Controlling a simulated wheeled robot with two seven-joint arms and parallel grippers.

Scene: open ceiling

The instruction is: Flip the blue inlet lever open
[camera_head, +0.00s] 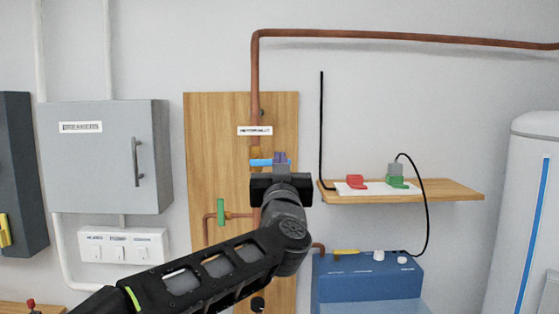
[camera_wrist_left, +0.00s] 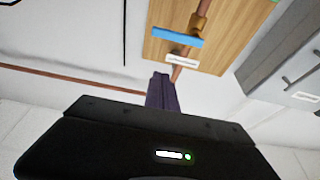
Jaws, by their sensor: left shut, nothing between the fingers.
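The blue inlet lever (camera_head: 259,162) lies crosswise over the vertical copper pipe on the wooden board, just below a small white label (camera_head: 255,131). Its right part is hidden behind my left gripper (camera_head: 280,158) in the head view. The left gripper's purple fingers are closed together with nothing between them. In the left wrist view the whole blue lever (camera_wrist_left: 178,37) shows beyond the fingertips (camera_wrist_left: 161,78), with a visible gap in the picture; I cannot tell how far apart they are in depth. My right gripper is not in view.
A green lever (camera_head: 221,212) sits on a lower branch pipe at the left. A grey breaker box (camera_head: 105,155) hangs left of the board (camera_head: 206,130). A wooden shelf (camera_head: 450,190) with red and green plugs juts out at right, above a blue tank (camera_head: 370,280).

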